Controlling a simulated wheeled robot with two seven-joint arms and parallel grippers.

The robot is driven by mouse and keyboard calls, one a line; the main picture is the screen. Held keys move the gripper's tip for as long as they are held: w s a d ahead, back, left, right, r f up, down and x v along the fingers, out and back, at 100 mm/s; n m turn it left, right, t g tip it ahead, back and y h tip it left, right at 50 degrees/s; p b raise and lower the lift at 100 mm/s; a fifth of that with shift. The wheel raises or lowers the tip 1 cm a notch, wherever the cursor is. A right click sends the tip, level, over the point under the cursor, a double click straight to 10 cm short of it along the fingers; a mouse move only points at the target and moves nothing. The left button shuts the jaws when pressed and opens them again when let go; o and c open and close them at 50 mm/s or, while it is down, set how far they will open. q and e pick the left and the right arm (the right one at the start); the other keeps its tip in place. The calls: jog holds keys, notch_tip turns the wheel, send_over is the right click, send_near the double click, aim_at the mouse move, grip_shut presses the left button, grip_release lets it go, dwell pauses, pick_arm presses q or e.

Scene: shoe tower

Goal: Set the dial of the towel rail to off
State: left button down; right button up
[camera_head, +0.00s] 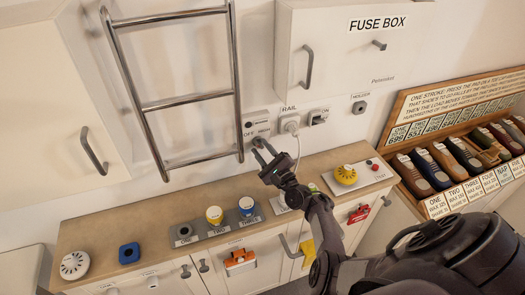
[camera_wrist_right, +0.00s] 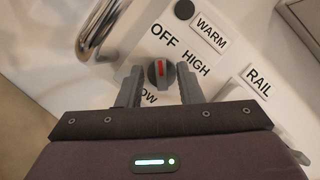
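The towel rail (camera_head: 188,102) is a chrome ladder on the wall in the head view. Its dial (camera_wrist_right: 161,73) is a dark grey knob with a red mark, seen in the right wrist view. The printed words OFF, HIGH and a partly hidden LOW surround it; I cannot tell exactly which word the mark points to. My right gripper (camera_wrist_right: 159,88) is open, one finger on each side of the dial, with small gaps showing. In the head view the right gripper (camera_head: 263,150) is at the wall and largely hides the dial. My left gripper is not in view.
A RAIL socket with a white plug (camera_head: 291,126) and a switch (camera_head: 318,117) are right of the dial. The fuse box (camera_head: 345,45) hangs above. The wooden counter (camera_head: 150,215) below carries a grey tray with cups (camera_head: 214,214) and a yellow knob (camera_head: 346,175).

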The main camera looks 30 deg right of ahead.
jog(key=b+v, duration=0.1)
jog(key=v, duration=0.6)
jog(key=shift+s, duration=0.4)
jog(key=shift+f, duration=0.15)
